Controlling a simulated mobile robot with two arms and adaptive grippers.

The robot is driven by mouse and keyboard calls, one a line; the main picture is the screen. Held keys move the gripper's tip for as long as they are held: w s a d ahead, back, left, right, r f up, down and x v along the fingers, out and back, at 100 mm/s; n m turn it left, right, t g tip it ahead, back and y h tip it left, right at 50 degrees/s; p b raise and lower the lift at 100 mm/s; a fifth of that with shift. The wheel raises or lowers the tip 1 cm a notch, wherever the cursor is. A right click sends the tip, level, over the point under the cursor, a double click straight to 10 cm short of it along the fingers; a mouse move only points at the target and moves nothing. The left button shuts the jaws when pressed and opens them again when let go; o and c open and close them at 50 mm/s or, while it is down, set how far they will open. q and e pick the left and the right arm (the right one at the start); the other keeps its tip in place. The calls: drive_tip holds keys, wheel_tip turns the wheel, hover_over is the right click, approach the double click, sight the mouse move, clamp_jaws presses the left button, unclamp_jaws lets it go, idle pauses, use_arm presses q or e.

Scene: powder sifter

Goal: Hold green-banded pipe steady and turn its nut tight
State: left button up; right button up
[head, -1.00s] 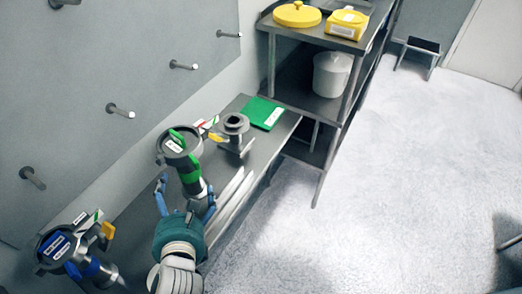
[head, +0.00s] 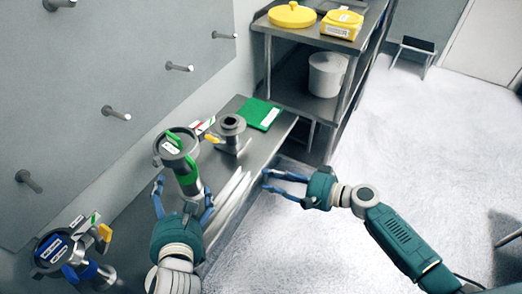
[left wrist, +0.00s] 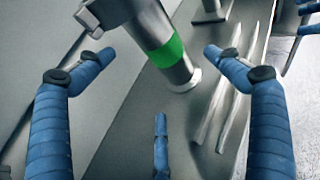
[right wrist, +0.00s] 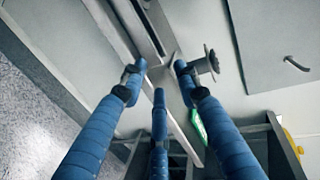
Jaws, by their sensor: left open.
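The green-banded pipe (head: 188,180) stands on the bench at the left of the head view, with a round grey top part and green clips (head: 174,142). In the left wrist view its grey body and green band (left wrist: 166,52) lie ahead of the fingers. My left gripper (head: 183,192) is open, with a finger on each side of the pipe's lower part. It is not closed on the pipe. My right gripper (head: 268,180) is open and empty, to the right of the pipe, beyond the bench's front edge. I cannot make out the nut clearly.
A blue-banded pipe assembly (head: 66,252) stands at the lower left. A flanged grey fitting (head: 232,128) and a green pad (head: 263,113) are farther along the bench. Pegs stick out of the left wall.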

sight(182, 181)
use_arm(q)
drive_tip(key=x, duration=1.1)
use_arm(e)
drive_tip(key=s+a+r+y, duration=0.1)
drive_tip(key=a+r+y, duration=0.1)
drive_tip(key=r, duration=0.5)
drive_tip(key=a+r+g+y, duration=0.1)
drive_tip(key=r+y, duration=0.1)
drive_tip(key=r, duration=0.5)
drive_tip(key=shift+s+a+r+n, duration=0.3)
drive_tip(key=shift+s+a+r, duration=0.05)
drive_tip(key=shift+s+r, duration=0.05)
use_arm(q)
drive_tip(key=shift+s, duration=0.1)
drive_tip(key=shift+c, duration=0.5)
